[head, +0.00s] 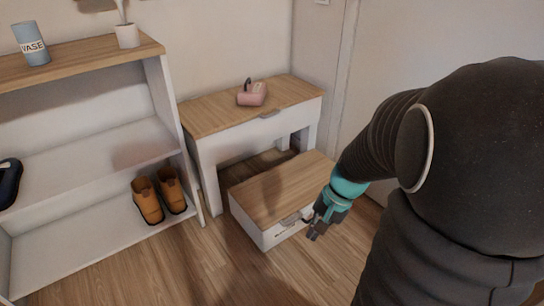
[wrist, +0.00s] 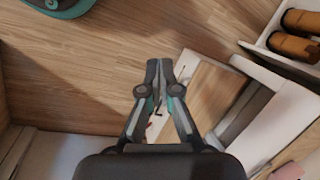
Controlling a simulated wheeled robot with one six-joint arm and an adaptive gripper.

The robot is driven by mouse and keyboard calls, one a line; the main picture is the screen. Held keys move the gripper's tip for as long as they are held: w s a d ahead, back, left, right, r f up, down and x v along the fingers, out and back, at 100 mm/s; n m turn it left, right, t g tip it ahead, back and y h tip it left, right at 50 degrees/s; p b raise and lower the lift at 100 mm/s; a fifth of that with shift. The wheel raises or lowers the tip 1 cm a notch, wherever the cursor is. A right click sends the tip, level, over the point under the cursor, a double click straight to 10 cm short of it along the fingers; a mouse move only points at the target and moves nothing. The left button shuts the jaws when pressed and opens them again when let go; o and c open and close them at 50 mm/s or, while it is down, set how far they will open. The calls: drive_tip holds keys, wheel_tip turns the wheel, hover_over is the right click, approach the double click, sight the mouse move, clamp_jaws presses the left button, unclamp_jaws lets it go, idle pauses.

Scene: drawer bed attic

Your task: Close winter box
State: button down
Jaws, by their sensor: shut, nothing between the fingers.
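The winter box appears to be the low white box with a wooden top (head: 272,192), pulled out in front of the small table in the head view. Its front face carries a metal handle (head: 291,218) and dark lettering too small to read. In the wrist view its wooden top (wrist: 212,88) lies right of the fingers. My gripper (head: 314,234) points down just in front of the box's front face, near its right part. In the wrist view the gripper (wrist: 159,66) is shut and empty. I cannot tell whether it touches the box.
The white table with a wooden top (head: 222,113) stands behind the box, with an open space underneath. A pink object (head: 252,97) sits on it. A shelf unit (head: 90,145) with brown shoes (head: 148,200) stands at left. The wooden floor (head: 185,265) in front is clear.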

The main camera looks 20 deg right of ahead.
drive_tip(key=w+d+f+m+t+y+b, duration=0.1)
drive_tip(key=w+d+f+m, duration=0.15)
drive_tip(key=f+m, duration=0.2)
drive_tip(key=w+d+f+m+t+y+b, duration=0.1)
drive_tip(key=w+f+m+y, duration=0.15)
drive_tip(key=f, duration=0.25)
drive_tip(key=m+t+h+b, duration=0.2)
drive_tip(key=m+t+h, duration=0.3)
drive_tip(key=m, duration=1.1)
approach(305, 207)
wheel_tip(305, 207, down, 5)
drive_tip(key=d+y, duration=0.1)
drive_tip(key=w, duration=0.1)
drive_tip(key=w+a, duration=0.1)
drive_tip(key=shift+w+f+t, duration=0.2)
drive_tip(key=shift+w+t, duration=0.1)
drive_tip(key=shift+w+a, duration=0.2)
drive_tip(key=shift+w, duration=0.35)
drive_tip(key=shift+w, duration=0.1)
